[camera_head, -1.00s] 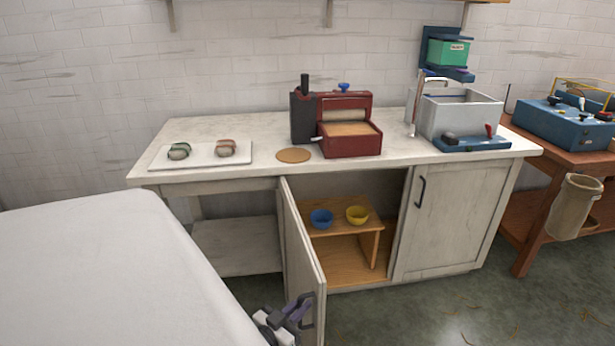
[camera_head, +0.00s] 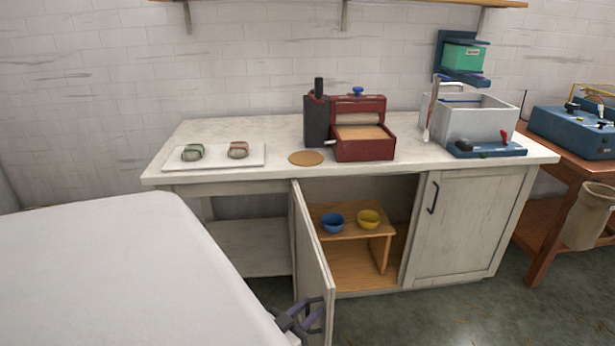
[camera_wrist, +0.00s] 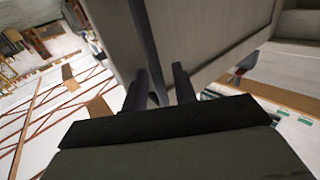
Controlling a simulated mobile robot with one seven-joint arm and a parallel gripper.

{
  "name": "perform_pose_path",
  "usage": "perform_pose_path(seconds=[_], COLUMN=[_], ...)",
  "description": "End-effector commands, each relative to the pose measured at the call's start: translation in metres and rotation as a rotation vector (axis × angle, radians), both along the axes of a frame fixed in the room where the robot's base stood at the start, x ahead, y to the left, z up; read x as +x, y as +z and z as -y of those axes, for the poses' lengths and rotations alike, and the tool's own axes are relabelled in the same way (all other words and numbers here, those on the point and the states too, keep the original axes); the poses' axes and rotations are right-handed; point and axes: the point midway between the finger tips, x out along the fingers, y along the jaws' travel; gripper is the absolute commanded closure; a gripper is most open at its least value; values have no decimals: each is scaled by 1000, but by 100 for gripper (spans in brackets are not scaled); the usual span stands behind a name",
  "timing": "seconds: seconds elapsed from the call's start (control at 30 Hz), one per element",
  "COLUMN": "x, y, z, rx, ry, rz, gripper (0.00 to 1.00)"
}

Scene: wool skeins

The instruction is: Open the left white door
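The left white door (camera_head: 308,250) of the cabinet stands swung wide open towards me, seen nearly edge-on in the head view. Its dark handle (camera_head: 313,313) is on the near part of its outer face. My gripper (camera_head: 302,314) is at this handle, low in the head view, partly cut off by the grey-white surface. In the wrist view, the two dark fingers of my gripper (camera_wrist: 162,88) stand apart with the dark handle bar (camera_wrist: 147,45) between them. A gap shows beside the bar. The door panel (camera_wrist: 205,40) fills the upper middle there.
The right door (camera_head: 460,225) is shut. A large pale surface (camera_head: 110,265) fills the lower left.

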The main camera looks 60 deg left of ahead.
Motion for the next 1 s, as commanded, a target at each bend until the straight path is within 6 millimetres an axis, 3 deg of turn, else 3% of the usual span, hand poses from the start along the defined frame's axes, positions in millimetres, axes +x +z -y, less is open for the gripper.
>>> perform_pose_path(seconds=[0.17,0.6,0.8,1.0], x=[-24,-115,-132,-134], y=[-3,-1,0,0], z=[4,21,25,26], rx=[2,1,0,0], ry=[4,6,4,2], rz=[-4,0,1,1], gripper=[72,72,72,72])
